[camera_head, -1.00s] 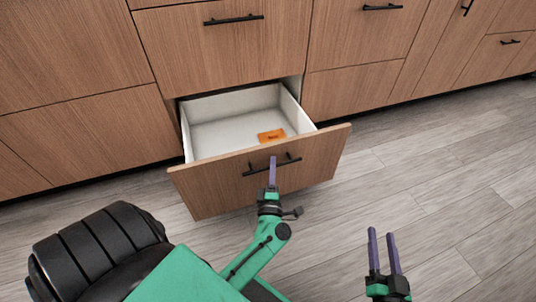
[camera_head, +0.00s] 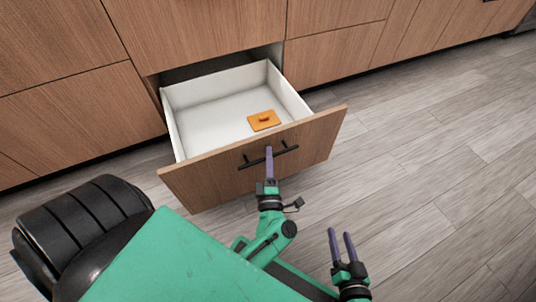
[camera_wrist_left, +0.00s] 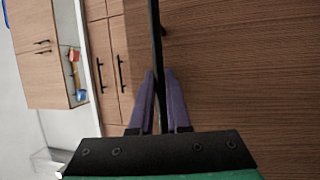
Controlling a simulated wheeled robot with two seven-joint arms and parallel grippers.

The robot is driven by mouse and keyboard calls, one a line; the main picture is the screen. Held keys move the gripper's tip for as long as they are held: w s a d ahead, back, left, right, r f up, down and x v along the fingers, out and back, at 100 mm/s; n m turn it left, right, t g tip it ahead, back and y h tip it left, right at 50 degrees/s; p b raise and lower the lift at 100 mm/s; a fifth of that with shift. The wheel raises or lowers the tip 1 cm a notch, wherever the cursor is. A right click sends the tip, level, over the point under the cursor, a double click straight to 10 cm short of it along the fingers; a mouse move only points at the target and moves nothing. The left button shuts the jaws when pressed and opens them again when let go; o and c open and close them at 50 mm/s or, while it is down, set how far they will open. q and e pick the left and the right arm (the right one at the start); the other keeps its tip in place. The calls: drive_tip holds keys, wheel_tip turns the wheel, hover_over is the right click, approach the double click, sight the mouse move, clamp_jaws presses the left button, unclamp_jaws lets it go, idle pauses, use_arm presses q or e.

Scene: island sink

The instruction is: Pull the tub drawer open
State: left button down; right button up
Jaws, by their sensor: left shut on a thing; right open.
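The tub drawer (camera_head: 200,178) is a low wooden-fronted drawer with a white inside, pulled well out of the cabinet. Its black bar handle (camera_head: 286,150) is on the front. My left gripper (camera_head: 269,150) is shut on this handle. In the left wrist view the purple fingers (camera_wrist_left: 160,95) sit on either side of the dark bar (camera_wrist_left: 155,35). An orange flat piece with a small knob (camera_head: 264,120) lies inside the drawer near the front. My right gripper (camera_head: 342,235) is open and empty over the floor at the lower right.
Closed wooden cabinet fronts (camera_head: 75,120) stand on both sides and above the drawer. The grey plank floor (camera_head: 430,170) is clear to the right. A shelf with small coloured items (camera_wrist_left: 75,70) shows in the left wrist view.

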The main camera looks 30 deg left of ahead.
use_arm(q)
drive_tip(key=c, duration=1.2)
unclamp_jaws()
drive_tip(key=shift+o, duration=0.2)
drive_tip(key=p+v, duration=0.1)
drive_tip(key=v, duration=0.6)
drive_tip(key=shift+s+d, duration=0.2)
drive_tip(key=shift+s, duration=0.05)
drive_tip(key=shift+f, duration=0.1)
